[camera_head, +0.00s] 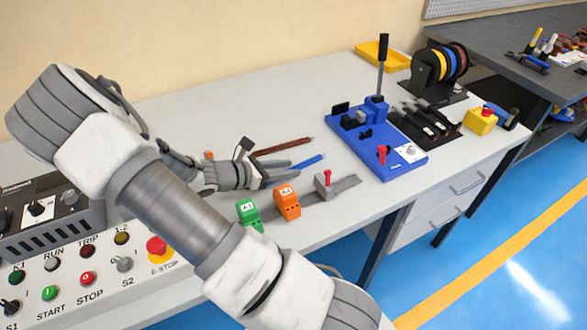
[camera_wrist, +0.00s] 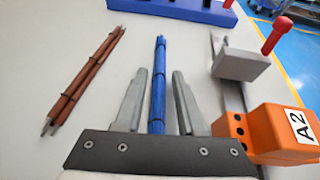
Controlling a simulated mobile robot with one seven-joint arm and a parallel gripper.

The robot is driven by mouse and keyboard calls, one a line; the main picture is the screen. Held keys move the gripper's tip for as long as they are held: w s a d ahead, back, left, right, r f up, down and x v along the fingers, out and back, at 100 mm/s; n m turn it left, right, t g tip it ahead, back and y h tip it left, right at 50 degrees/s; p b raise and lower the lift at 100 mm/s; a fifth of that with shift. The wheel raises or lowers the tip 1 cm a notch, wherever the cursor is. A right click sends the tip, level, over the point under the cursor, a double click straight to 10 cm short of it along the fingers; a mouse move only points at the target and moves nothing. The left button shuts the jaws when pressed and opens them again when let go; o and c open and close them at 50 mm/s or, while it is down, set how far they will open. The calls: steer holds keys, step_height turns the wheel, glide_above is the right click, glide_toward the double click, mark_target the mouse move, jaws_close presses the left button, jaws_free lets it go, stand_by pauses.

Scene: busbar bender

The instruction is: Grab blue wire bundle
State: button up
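The blue wire bundle (camera_wrist: 159,75) lies on the white table in the wrist view, running lengthwise between the two fingers of my gripper (camera_wrist: 158,88). The fingers are spread, with a gap on each side of the bundle. The bundle's near end is partly hidden by the gripper's dark palm plate. In the head view, the tip of the blue bundle (camera_head: 307,161) shows beyond my gripper (camera_head: 290,172), which is low over the table. I cannot tell whether the fingers touch the table.
A brown wire bundle (camera_wrist: 85,80) lies left of the gripper. An orange A2 block (camera_wrist: 270,135) and a grey stop with red knob (camera_wrist: 240,65) stand close on the right. A green block (camera_head: 248,212) and a blue bender base (camera_head: 375,145) are nearby.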

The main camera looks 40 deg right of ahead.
jaws_close()
